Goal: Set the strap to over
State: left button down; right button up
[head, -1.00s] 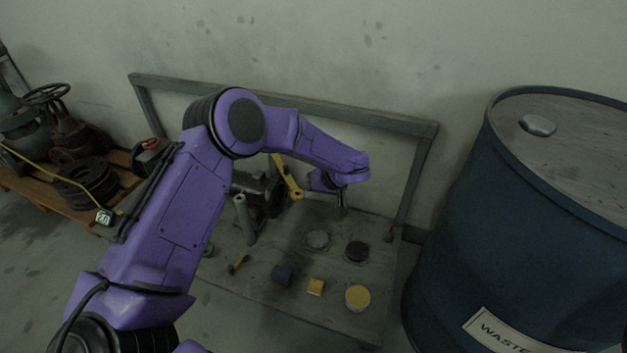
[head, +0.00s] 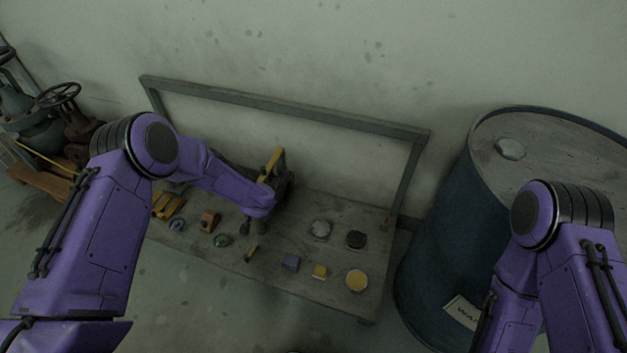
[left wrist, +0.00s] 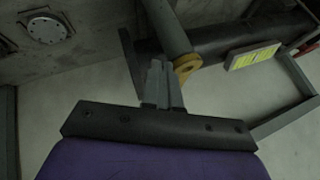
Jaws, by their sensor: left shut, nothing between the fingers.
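A yellow bar (head: 271,163), which I take to be the strap, stands tilted on a dark valve-like body (head: 285,183) on the grey bench (head: 335,288). My left forearm hides part of that body. In the left wrist view a yellow ring-like end (left wrist: 187,66) sits against a grey rod (left wrist: 167,28), just beyond the fingers. My left gripper (head: 248,228) is shut and empty in front of the body; its closed fingers also show in the left wrist view (left wrist: 161,72). I cannot tell whether they touch the ring. My right arm is at the right; its gripper is not seen.
A grey frame (head: 290,112) rises behind. A blue waste drum (head: 440,220) stands at the right.

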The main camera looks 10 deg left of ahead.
pick_arm(q)
jog(key=shift+a+r, duration=0.1)
jog(key=shift+a, duration=1)
jog(key=shift+w, duration=0.1)
jog(key=shift+r, duration=0.1)
jog(key=s+d+r+p, duration=0.5)
jog(key=s+d+r, duration=0.1)
jog(key=s+r, duration=0.1)
jog(key=shift+s+d+r, duration=0.3)
jog(key=shift+s+d, duration=0.05)
jog(key=shift+s, duration=0.15)
